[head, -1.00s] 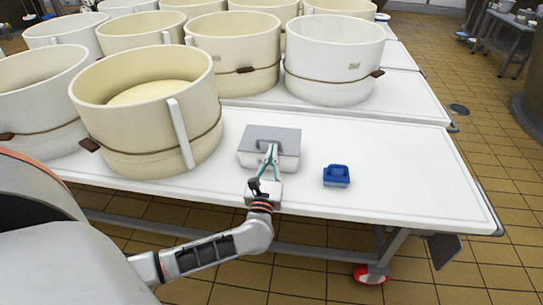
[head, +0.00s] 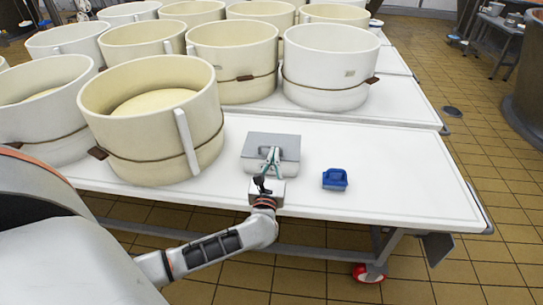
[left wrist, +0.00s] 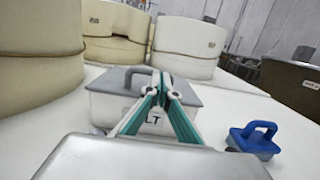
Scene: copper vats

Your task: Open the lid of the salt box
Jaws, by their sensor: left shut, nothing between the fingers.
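The salt box (head: 285,168) is a white box with a grey lid (head: 285,141) on the white table. The lid looks closed. In the left wrist view the box (left wrist: 104,106) stands straight ahead, its grey lid (left wrist: 187,93) bearing a raised handle (left wrist: 135,72); part of a label ending in "LT" shows on its front. My left gripper (head: 270,155) is shut and empty at the front of the box; in the left wrist view its fingertips (left wrist: 160,75) overlap the lid. I cannot tell whether they touch it. My right gripper is not in view.
A blue handled block (head: 335,179) lies on the table (head: 400,190) right of the box. A large cream vat (head: 150,130) stands close on the left, with several more behind. The table's right part is clear.

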